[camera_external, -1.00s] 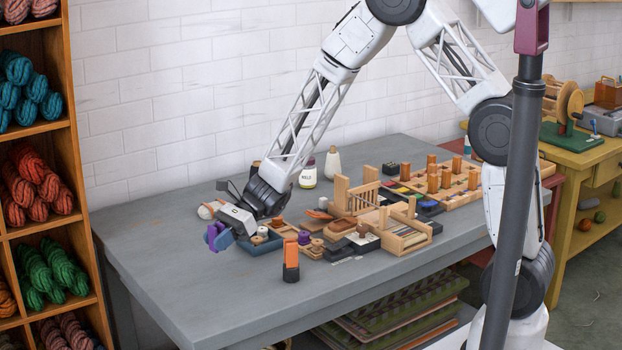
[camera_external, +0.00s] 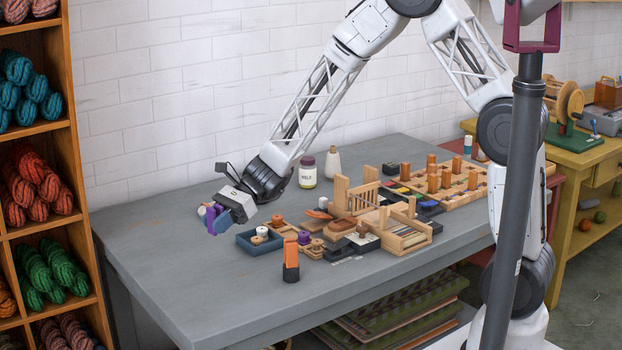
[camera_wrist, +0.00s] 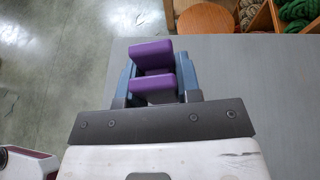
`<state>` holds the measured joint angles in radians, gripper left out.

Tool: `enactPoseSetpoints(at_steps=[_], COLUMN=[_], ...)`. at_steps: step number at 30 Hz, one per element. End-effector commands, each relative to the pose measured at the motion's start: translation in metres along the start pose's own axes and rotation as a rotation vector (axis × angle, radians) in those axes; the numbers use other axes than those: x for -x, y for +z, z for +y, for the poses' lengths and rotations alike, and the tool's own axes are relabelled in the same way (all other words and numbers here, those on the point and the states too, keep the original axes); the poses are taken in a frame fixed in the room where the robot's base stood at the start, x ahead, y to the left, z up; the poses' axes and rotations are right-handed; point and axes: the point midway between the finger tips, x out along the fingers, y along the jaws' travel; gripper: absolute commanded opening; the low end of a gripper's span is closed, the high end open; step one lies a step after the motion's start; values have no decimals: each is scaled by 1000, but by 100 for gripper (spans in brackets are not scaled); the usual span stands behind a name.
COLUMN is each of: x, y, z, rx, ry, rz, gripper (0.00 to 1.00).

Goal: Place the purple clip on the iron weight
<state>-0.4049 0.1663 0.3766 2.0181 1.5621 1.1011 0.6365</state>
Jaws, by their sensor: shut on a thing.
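The purple clip (camera_external: 211,217) is held at the tip of my gripper (camera_external: 218,221), above the left part of the grey table. In the wrist view, the purple clip (camera_wrist: 151,53) shows as two purple blocks with a gap between them, set between the blue fingers of my gripper (camera_wrist: 158,80). I cannot pick out the iron weight for certain. A dark block (camera_external: 368,245) lies among the wooden pieces, and another small dark block (camera_external: 390,169) stands farther back; either could be it.
A blue tray (camera_external: 246,246) with small round pieces lies just right of my gripper. An orange-and-black block (camera_external: 291,262) stands near the table's front. Wooden frames (camera_external: 402,238) and a peg board (camera_external: 470,178) crowd the right. The table's left front is clear.

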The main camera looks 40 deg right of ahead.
Motion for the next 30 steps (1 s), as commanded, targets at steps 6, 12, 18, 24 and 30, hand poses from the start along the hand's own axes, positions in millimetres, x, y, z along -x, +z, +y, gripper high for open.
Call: enactPoseSetpoints(at_steps=[6,12,18,24,30], x=[10,18,27,40,61], y=[24,35,24,9,-12], z=[0,-2,-6,-12,-22], rx=[3,4,26,56,96], ry=[-1,9,64,134,235], rz=[-1,0,0,1,0], gripper=[9,9,9,9,9])
